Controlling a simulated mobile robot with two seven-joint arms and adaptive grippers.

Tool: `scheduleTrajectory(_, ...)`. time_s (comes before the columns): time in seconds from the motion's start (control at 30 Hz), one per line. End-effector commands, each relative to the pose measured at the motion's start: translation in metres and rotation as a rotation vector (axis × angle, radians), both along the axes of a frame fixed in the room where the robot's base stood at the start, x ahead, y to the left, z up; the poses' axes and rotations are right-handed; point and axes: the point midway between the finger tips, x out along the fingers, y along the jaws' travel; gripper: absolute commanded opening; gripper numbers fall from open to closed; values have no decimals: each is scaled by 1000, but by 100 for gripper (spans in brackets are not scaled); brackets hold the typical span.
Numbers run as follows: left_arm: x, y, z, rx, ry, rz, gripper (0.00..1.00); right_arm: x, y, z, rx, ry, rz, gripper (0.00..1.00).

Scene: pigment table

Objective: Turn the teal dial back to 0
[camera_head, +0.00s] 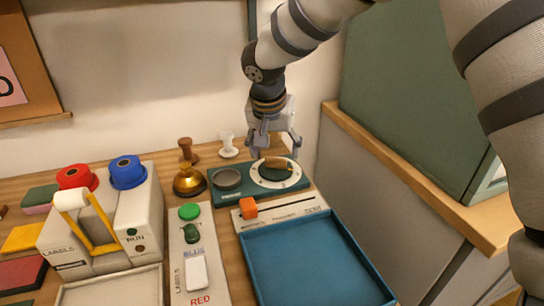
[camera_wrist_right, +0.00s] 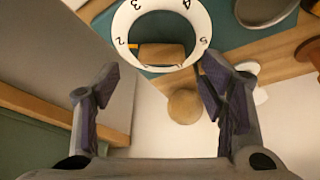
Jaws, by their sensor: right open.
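The teal dial (camera_head: 276,175) sits in a white numbered ring on the right part of a teal box (camera_head: 222,196). A brown wooden grip stands on the dial. In the right wrist view the dial (camera_wrist_right: 155,27) shows at the top, with its wooden grip (camera_wrist_right: 160,54) and digits such as 3 and 4 on the ring. I cannot tell which number the dial points at. My right gripper (camera_head: 277,149) is open and empty, above and behind the dial, its fingers pointing down. In the right wrist view its fingers (camera_wrist_right: 160,80) are apart from the grip. My left gripper is out of view.
A grey dish (camera_head: 227,179) is left of the dial. A brass bell (camera_head: 188,182) stands beside the box. In front are an orange slider knob (camera_head: 248,208) and a blue tray (camera_head: 310,265). A grey-green cabinet (camera_head: 425,90) stands at right.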

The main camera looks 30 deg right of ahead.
Motion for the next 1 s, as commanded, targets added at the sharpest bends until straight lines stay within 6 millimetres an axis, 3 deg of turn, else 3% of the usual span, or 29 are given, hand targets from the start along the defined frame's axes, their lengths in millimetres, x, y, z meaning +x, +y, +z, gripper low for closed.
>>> scheduleTrajectory(0.03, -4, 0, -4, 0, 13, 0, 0, 3, -3, -16, 3, 9, -1, 65)
scheduleTrajectory(0.2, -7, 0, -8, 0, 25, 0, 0, 11, -10, -37, 1, 3, 0, 65)
scheduleTrajectory(0.53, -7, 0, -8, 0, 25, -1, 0, 13, -12, -41, 1, -2, 1, 65)
scheduleTrajectory(0.77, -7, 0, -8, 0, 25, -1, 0, 13, -12, -41, 1, -2, 1, 17)
scheduleTrajectory(1.0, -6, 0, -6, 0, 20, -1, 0, 13, -12, -40, 0, -3, 12, 17)
